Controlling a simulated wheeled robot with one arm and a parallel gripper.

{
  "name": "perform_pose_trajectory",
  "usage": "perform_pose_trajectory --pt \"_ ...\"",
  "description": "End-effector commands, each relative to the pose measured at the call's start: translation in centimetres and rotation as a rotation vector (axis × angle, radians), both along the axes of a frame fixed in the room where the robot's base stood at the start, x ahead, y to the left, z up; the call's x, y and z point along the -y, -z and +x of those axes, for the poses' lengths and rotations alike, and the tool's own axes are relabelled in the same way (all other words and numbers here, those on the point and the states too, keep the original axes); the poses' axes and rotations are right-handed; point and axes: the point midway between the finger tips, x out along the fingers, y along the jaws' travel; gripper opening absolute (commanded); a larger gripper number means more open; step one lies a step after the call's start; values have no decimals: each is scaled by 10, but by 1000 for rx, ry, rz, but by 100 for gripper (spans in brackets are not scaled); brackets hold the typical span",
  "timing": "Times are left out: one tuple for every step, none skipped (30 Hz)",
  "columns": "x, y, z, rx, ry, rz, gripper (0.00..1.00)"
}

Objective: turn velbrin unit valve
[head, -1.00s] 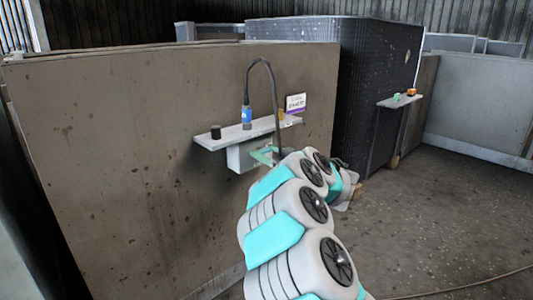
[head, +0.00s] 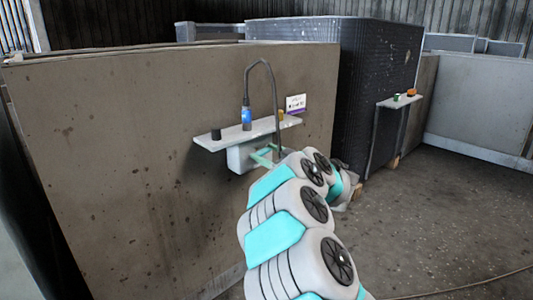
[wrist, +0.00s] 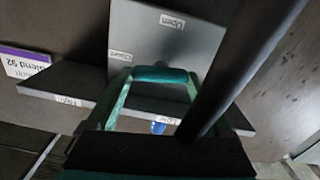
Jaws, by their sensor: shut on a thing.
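The velbrin unit valve appears to be the grey box (wrist: 165,45) in the wrist view, labelled "Open" on its face and "Closed" at its left edge. In the head view the box (head: 241,158) is under the wall shelf. A rounded teal bar (wrist: 160,74), seemingly the valve handle, lies across between my fingertips. My gripper (head: 262,156) has green fingers in front of the box and is shut on this bar. A dark thick bar, probably the hose (wrist: 232,70), crosses the wrist view and hides part of the right finger and box.
The shelf (head: 215,144) holds a black knob (head: 216,134), a blue-banded hose fitting (head: 247,117), a yellow knob (head: 281,115) and a purple-and-white sign (head: 296,103). A second shelf (head: 400,101) with small knobs is at right. The floor at right is mostly open.

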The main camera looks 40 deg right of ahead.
Motion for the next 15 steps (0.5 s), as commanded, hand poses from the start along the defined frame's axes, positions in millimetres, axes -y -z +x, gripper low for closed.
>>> perform_pose_trajectory --pt "-1 0 0 1 -1 -35 29" --pt "-1 1 0 3 -1 -61 29" --pt "-1 1 0 5 -1 -96 29" --pt "-1 1 0 8 -1 -124 29" --pt "-1 1 0 10 -1 -153 29" --pt "-1 1 0 12 -2 -190 29" --pt "-1 2 0 15 -2 -219 29" --pt "-2 2 0 17 -2 -247 29" --pt "-2 2 0 20 -2 -285 29" --pt "-2 2 0 22 -2 -314 29" --pt "-2 3 0 25 -2 -344 29" --pt "-2 3 0 28 -2 -382 29" --pt "-2 3 0 30 -2 -411 29" --pt "-2 3 0 32 -2 -440 29" --pt "-2 3 0 35 -1 -478 29"
